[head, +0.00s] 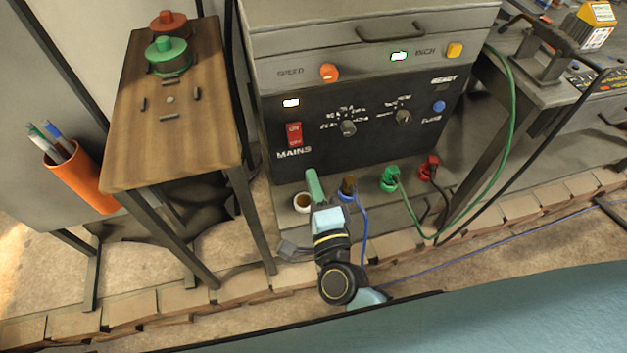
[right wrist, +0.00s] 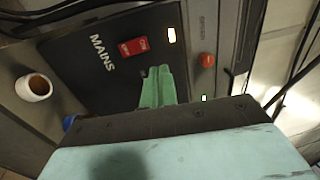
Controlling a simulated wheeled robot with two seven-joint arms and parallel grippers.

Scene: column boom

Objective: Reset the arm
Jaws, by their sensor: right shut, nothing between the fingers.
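My right gripper (head: 313,183) is shut and empty, its green fingers in front of the lower part of the dark control panel (head: 331,161). In the right wrist view the fingers (right wrist: 157,78) are together, below the red MAINS switch (right wrist: 133,46); I cannot tell whether they touch the panel. The switch also shows in the head view (head: 294,134), up and left of the fingertips. The panel unit has an orange SPEED knob (head: 329,73), a yellow INCH button (head: 454,51), a blue button (head: 439,106) and lit indicators (head: 399,56). My left gripper is out of view.
A white-rimmed socket (head: 302,202) and blue (head: 346,195), green (head: 389,180) and red (head: 429,168) plugs with cables line the ledge below. A wooden stand (head: 170,130) at left holds red (head: 169,22) and green (head: 167,51) round pieces. An orange pen cup (head: 84,180) hangs beside it.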

